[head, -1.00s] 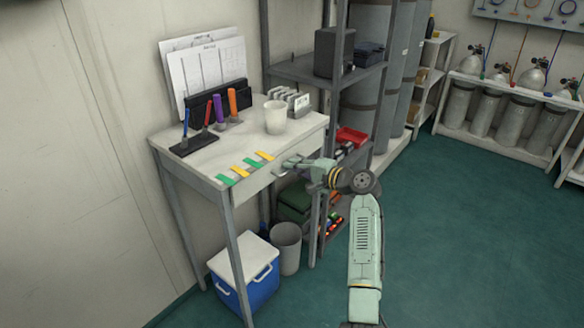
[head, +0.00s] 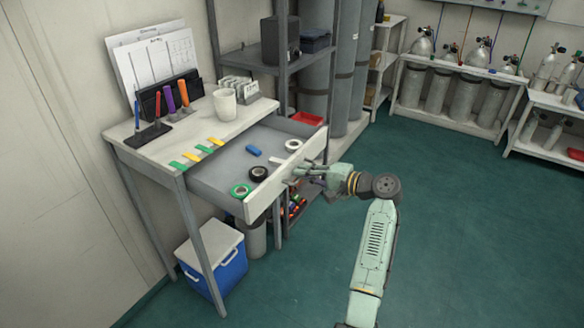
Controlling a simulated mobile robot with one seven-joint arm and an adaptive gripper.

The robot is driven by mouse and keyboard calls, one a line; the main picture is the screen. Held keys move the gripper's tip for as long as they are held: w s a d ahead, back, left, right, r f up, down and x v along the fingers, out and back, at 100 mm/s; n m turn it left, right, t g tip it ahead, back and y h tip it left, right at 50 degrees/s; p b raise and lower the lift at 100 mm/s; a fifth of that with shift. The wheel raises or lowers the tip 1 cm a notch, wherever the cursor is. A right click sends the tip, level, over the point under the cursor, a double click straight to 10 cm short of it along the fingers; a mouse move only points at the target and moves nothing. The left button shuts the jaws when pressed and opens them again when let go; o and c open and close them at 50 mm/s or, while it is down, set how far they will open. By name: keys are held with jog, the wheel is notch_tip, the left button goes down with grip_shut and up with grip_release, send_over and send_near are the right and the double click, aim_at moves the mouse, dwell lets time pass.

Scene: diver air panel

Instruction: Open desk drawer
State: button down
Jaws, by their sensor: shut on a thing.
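The desk drawer (head: 215,173) is pulled well out from under the white desk top (head: 150,147). Its pale front panel (head: 262,197) faces right. Inside lie a green tape roll (head: 240,190), a black tape roll (head: 259,173), a white tape roll (head: 293,145) and small blue items (head: 253,151). My gripper (head: 296,179) is at the drawer front, shut on the drawer handle. The handle itself is mostly hidden by the fingers.
A white cup (head: 225,103), pen holders and colored tabs (head: 196,152) sit on the desk. A blue cooler (head: 214,262) stands below. A grey shelf (head: 268,68) rises behind. The green floor (head: 450,240) to the right is clear.

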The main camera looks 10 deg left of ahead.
jog(key=shift+v, duration=1)
jog(key=shift+f, duration=0.2)
jog(key=c, duration=2)
grip_release()
jog(key=shift+d, duration=0.1)
jog(key=v, duration=1.2)
